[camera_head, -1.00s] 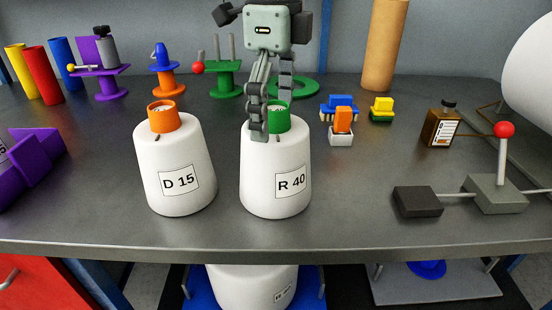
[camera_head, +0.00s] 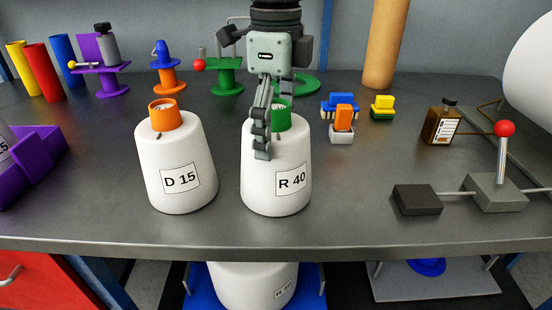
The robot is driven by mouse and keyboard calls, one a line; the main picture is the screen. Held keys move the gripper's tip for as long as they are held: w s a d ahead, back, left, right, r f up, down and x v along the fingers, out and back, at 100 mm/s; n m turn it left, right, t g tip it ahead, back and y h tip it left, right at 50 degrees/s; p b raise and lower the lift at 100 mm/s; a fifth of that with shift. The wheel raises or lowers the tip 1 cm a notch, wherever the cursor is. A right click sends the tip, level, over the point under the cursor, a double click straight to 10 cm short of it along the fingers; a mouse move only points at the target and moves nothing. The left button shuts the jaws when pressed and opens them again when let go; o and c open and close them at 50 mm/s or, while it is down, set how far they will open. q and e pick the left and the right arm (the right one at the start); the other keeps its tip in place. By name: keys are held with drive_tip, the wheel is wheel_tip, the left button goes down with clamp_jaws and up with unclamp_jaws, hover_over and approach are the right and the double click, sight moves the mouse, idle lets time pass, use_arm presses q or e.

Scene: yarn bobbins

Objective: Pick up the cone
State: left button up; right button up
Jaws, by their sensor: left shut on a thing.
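A white yarn cone labelled R 40 (camera_head: 270,195) stands on the grey table, with a green core (camera_head: 281,119) at its top. My left gripper (camera_head: 266,140) comes down from above and is shut on this cone at its top. One dark finger lies over the front left of the core and the upper yarn. The other finger is mostly hidden behind the gripper body. The cone's base still rests on the table. A second white cone labelled D 15 (camera_head: 172,192) with an orange core (camera_head: 165,116) stands to the left, apart from it. My right gripper is out of view.
A purple tray (camera_head: 32,170) is at the left edge. Coloured tubes and small stands line the back. Another white cone (camera_head: 250,285) sits below the table edge.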

use_arm(q)
drive_tip(key=shift+r, duration=0.15)
wheel_tip(320, 180, up, 10)
drive_tip(key=shift+f+b, duration=0.25)
drive_tip(key=shift+b, duration=0.1)
drive_tip(key=shift+r, duration=0.2)
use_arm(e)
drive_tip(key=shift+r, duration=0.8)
use_arm(q)
drive_tip(key=shift+s+f, duration=0.1)
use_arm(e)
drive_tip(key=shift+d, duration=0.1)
